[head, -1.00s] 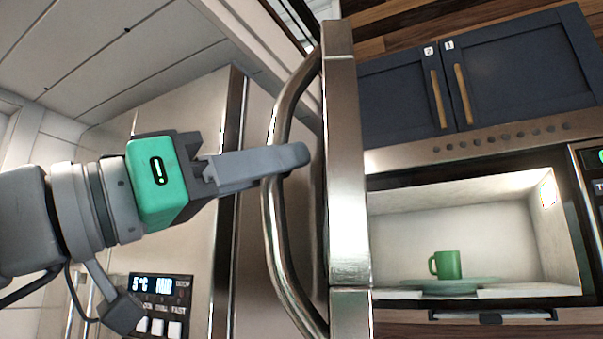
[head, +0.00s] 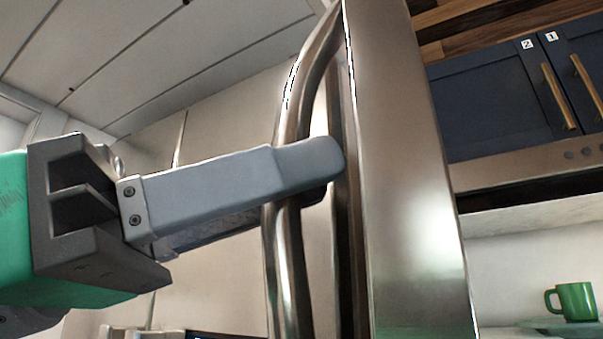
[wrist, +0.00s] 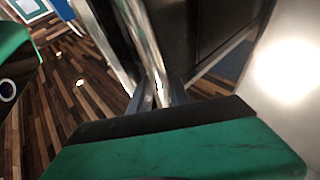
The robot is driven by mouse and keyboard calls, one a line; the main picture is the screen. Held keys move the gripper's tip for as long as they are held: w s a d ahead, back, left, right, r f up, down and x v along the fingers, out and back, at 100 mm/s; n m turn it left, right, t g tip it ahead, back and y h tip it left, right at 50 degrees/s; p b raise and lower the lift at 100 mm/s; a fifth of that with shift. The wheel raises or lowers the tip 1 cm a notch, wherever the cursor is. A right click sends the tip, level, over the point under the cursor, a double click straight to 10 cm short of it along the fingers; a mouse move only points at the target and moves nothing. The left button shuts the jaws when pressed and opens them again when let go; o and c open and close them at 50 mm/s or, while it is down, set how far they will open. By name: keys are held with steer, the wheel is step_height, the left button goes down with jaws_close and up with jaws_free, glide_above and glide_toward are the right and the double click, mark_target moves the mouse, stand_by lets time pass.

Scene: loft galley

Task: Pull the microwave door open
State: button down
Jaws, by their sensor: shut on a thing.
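The microwave door (head: 405,190) stands open, seen nearly edge-on in the head view, with its steel face to the left of the lit cavity. Its curved metal handle (head: 291,265) runs up and down on the door's left side. My gripper (head: 305,175) is shut on the handle, its grey fingers around the bar at about mid-height. The wrist view also shows the handle (wrist: 146,45) running down between the fingers. The far finger is mostly hidden behind the near one and the handle. The cavity (head: 530,270) is only partly in view at the right.
A green mug (head: 577,301) stands on the turntable plate (head: 535,323) inside the microwave. Dark blue cabinets (head: 490,110) with brass handles, labelled 2 and 1, hang above. The wrist view shows wood-plank floor (wrist: 60,110) below.

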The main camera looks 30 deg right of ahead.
steer(key=shift+f, duration=0.1)
steer(key=c, duration=1.3)
jaws_free()
